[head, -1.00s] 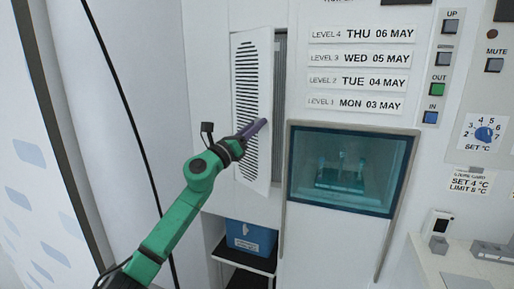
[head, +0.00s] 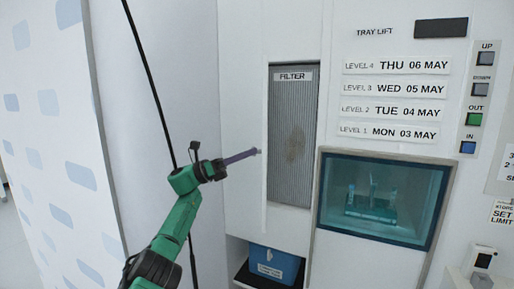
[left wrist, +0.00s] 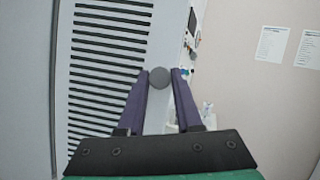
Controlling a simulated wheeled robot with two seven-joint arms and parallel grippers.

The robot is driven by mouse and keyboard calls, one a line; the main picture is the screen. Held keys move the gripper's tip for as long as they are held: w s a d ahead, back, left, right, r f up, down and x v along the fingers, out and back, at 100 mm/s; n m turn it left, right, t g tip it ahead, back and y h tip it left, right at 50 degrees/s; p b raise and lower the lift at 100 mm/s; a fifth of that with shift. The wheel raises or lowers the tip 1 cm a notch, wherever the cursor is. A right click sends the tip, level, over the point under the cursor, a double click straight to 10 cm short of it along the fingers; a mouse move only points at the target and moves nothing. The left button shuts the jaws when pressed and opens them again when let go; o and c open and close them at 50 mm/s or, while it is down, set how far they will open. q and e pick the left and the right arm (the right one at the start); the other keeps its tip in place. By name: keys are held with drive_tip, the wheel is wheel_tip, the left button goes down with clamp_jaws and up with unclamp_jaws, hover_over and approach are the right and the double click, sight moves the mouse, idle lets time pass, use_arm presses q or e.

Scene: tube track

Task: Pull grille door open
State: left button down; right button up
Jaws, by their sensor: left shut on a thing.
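The white grille door (head: 265,185) stands swung open and shows nearly edge-on in the head view, left of the filter recess. In the left wrist view its slatted face (left wrist: 105,60) fills the left side, and its round grey knob (left wrist: 159,77) sits between the fingertips. My left gripper (head: 257,152) has purple fingers and is shut on this knob; it also shows in the left wrist view (left wrist: 160,84). The grey filter (head: 292,130), with a brownish patch and a FILTER label, is exposed in the recess. My right gripper is not in view.
Right of the recess are the level labels (head: 390,110) and a glazed tray lift window (head: 380,203). A blue box (head: 273,264) sits on a shelf below. A black cable (head: 158,85) hangs by the left wall. Free room lies left of the door.

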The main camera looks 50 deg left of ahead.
use_arm(q)
drive_tip(key=shift+s+a+h, duration=0.1)
drive_tip(key=shift+a+h, duration=0.05)
drive_tip(key=shift+h, duration=0.15)
drive_tip(key=shift+f, duration=0.1)
drive_tip(key=c, duration=0.9)
unclamp_jaws()
drive_tip(key=shift+o, duration=0.2)
wheel_tip(320, 180, up, 20)
drive_tip(key=p, duration=0.9)
